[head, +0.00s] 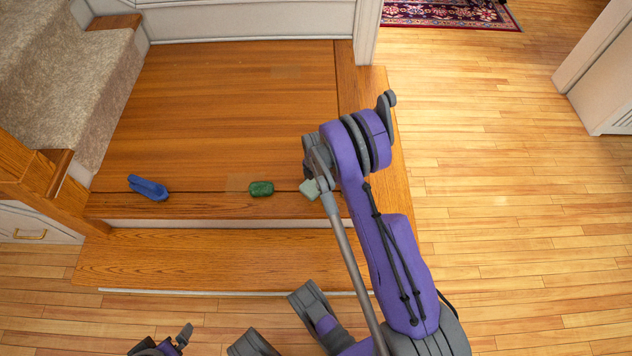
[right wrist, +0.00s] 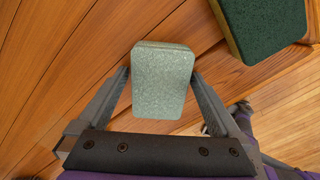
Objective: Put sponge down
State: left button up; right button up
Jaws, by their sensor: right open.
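A pale green speckled block (right wrist: 163,80), which looks like the sponge, lies between the spread fingers of my right gripper (right wrist: 157,78). In the head view the pale block (head: 310,188) is at the front edge of the wooden landing (head: 220,100), beside my right gripper (head: 318,185). Whether it rests fully on the wood is hard to tell. Part of my left gripper (head: 172,344) shows at the bottom edge; its opening is unclear.
A dark green block (head: 261,188) with a tan side lies left of the pale block; it also shows in the right wrist view (right wrist: 262,25). A blue object (head: 148,188) lies further left. A lower step (head: 200,258) is in front. The landing behind is clear.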

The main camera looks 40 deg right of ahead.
jog(key=s+a+r+m+t+p, duration=0.1)
jog(key=a+r+m+p, duration=0.2)
jog(key=r, duration=0.8)
jog(key=s+a+r+m, duration=0.2)
jog(key=a+r, duration=0.2)
jog(key=r, duration=0.7)
jog(key=s+a+r+m+t, duration=0.1)
jog(key=s+a+r+m, duration=0.3)
jog(key=s, duration=0.5)
jog(key=s+a+r+m+t, duration=0.2)
jog(key=s+a+r+m, duration=0.3)
jog(key=s+a+m, duration=0.3)
jog(key=shift+s+a+m, duration=0.4)
jog(key=shift+s+m, duration=0.05)
jog(key=shift+m, duration=0.55)
jog(key=shift+r, duration=0.1)
